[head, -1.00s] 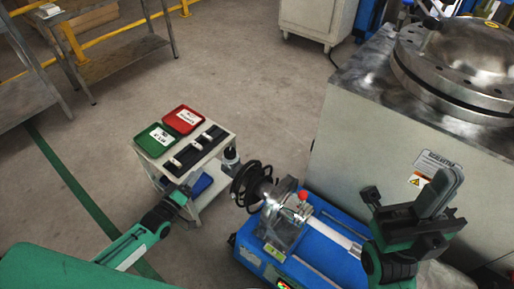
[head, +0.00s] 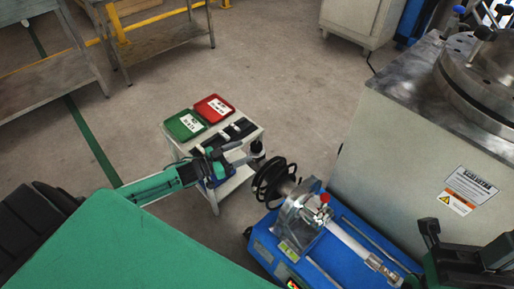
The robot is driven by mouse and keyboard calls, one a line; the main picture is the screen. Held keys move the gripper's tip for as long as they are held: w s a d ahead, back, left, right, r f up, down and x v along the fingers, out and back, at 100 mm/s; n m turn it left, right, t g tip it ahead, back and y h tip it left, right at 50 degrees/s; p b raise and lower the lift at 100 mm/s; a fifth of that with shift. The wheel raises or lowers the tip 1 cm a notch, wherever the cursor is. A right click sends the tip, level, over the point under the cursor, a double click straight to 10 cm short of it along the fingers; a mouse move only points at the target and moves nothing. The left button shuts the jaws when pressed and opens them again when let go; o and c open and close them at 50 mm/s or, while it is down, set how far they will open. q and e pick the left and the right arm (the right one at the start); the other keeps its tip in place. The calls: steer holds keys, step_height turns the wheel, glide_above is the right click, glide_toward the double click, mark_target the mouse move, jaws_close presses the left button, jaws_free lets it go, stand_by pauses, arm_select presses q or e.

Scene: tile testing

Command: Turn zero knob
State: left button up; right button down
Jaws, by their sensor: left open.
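A blue bench machine (head: 345,262) stands at the lower middle, with a black ribbed handwheel (head: 274,183), a clear guard and a bright metal rod (head: 352,243). A small red ball (head: 325,198) sits on top of it. I cannot tell which part is the zero knob; a small lit display shows at the machine's front, cut by the bottom edge. My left gripper (head: 238,153) is open and empty, over the near side of the small cart, left of the handwheel and apart from it. My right gripper (head: 462,240) is partly in view at the lower right; its jaws are unclear.
The small cart (head: 256,135) carries a green tray (head: 185,125), a red tray (head: 214,108) and dark blocks. A large grey cabinet (head: 400,160) with a round metal lid stands at the right. Metal tables (head: 150,37) stand at the upper left. Open floor lies between.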

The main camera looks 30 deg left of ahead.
mark_target(257, 145)
arm_select(q)
steer(key=b+x, duration=0.1)
steer(key=x, duration=0.5)
steer(key=shift+w+d+b, duration=0.25)
steer(key=shift+b, duration=0.05)
steer(key=shift+c, duration=0.2)
steer(key=c, duration=0.9)
